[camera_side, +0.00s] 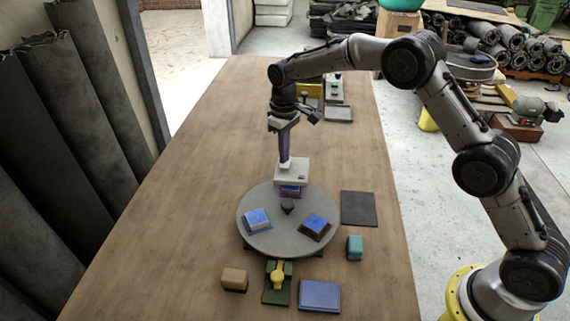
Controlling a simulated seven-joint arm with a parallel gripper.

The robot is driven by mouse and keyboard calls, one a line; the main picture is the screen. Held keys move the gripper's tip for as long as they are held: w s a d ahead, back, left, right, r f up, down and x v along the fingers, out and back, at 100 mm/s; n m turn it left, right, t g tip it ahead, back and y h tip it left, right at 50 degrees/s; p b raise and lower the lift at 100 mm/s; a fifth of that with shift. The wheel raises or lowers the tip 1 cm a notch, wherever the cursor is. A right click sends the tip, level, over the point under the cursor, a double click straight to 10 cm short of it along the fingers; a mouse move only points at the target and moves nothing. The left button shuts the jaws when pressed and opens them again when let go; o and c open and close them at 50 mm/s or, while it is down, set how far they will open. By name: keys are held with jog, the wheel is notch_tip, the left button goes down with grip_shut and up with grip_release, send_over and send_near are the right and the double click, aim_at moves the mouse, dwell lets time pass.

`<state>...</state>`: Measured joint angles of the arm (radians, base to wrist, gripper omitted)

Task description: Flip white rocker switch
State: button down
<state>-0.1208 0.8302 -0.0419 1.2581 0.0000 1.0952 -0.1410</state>
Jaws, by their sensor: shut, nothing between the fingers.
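A white block (293,173), with a small dark spot on top, stands at the back edge of the round grey turntable. It may be the white rocker switch, but the rocker is too small to make out. My gripper (284,165) points straight down over the left part of this block, shut and empty. Its tip is at or just above the block's top; I cannot tell whether they touch. The tip hides part of the block's top.
The grey turntable (277,241) carries two blue-topped blocks (257,219) (315,226) and a dark knob (288,206). In front are a brown block (235,279), a yellow-handled green fixture (278,277) and a blue-grey plate (319,295). The table's left side is clear.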

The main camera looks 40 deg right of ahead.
aim_at(285, 166)
jog(key=shift+f, duration=1)
dwell(0.9)
jog(key=shift+r, duration=3.55)
jog(key=shift+r, duration=0.1)
